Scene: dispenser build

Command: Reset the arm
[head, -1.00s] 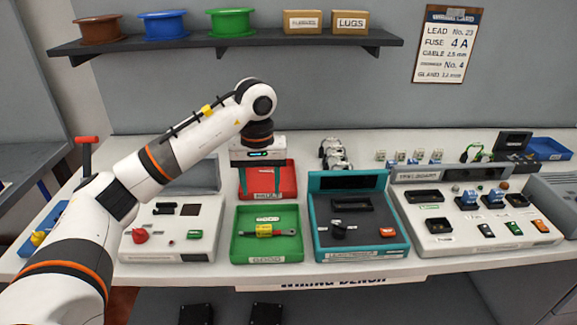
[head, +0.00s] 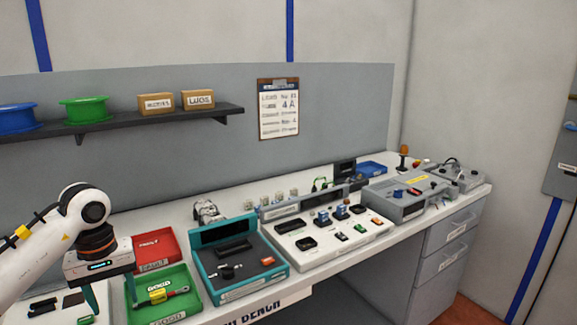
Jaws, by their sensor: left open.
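My left arm enters from the left edge, with its white wrist bent downward. My left gripper (head: 112,298) points down with its teal fingers apart and nothing visible between them. It appears at the left edge of the green GOOD tray (head: 186,313); its height above the bench is hard to tell. My right gripper is not in view.
A teal tester (head: 212,262) and a white board with switches (head: 322,247) stand to the right on the bench. A grey box (head: 400,205) sits farther right. A shelf (head: 150,122) with spools and cartons hangs above. A clipboard (head: 278,108) is on the panel.

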